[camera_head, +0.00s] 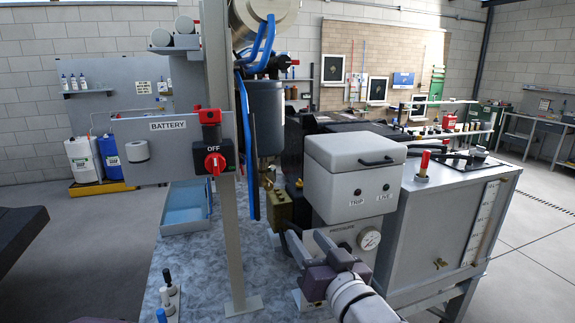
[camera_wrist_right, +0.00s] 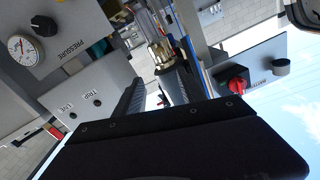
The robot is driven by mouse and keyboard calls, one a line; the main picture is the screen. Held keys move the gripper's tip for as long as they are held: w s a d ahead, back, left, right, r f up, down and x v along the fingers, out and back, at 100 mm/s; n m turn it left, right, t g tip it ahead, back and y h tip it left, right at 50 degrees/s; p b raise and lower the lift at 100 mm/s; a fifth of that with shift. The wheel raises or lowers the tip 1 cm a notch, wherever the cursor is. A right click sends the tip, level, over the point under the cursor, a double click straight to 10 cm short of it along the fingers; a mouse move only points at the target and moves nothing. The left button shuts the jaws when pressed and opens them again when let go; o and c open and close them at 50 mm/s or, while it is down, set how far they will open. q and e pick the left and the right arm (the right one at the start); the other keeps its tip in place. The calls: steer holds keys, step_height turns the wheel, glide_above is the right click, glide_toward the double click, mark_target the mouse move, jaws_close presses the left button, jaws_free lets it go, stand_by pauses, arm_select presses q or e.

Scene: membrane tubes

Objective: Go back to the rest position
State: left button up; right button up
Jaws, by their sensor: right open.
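My right gripper (camera_head: 304,240) is in the lower middle of the head view, in front of the grey pressure panel. Its two fingers are apart and point away from the camera. In the right wrist view the gripper (camera_wrist_right: 152,86) shows its two dark fingers with a gap and nothing held between them. A brass fitting (camera_wrist_right: 158,54) shows beyond the fingertips; I cannot tell how far off it is. My left gripper is not in view.
A grey TRIP/LIVE box (camera_head: 344,178) and a pressure gauge (camera_head: 369,238) stand close to the right gripper. A metal post (camera_head: 231,240) with a BATTERY panel (camera_head: 165,155) and red OFF switch (camera_head: 214,162) is to the left. A blue tray (camera_head: 186,222) lies behind the post.

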steer(key=d+f+m+g+h+p, duration=0.1)
steer(key=d+f+g+h, duration=0.2)
steer(key=d+f, duration=0.45)
steer(key=d+f+m+g+h+p, duration=0.1)
steer(key=d+f+m+g+h, duration=0.2)
steer(key=f, duration=0.7)
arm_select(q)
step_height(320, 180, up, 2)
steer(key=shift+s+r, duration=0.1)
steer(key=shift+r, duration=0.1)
arm_select(e)
steer(key=s+d+f+n+g, duration=0.1)
steer(key=s+f+g, duration=0.3)
steer(key=s+f, duration=0.2)
steer(key=s+d+f+n+g, duration=0.1)
steer(key=s+f+g, duration=0.4)
steer(key=s, duration=0.5)
steer(key=shift+s+d+f+g, duration=0.2)
steer(key=shift+d+f+g, duration=0.15)
steer(key=shift+d, duration=0.3)
steer(key=shift+o, duration=0.2)
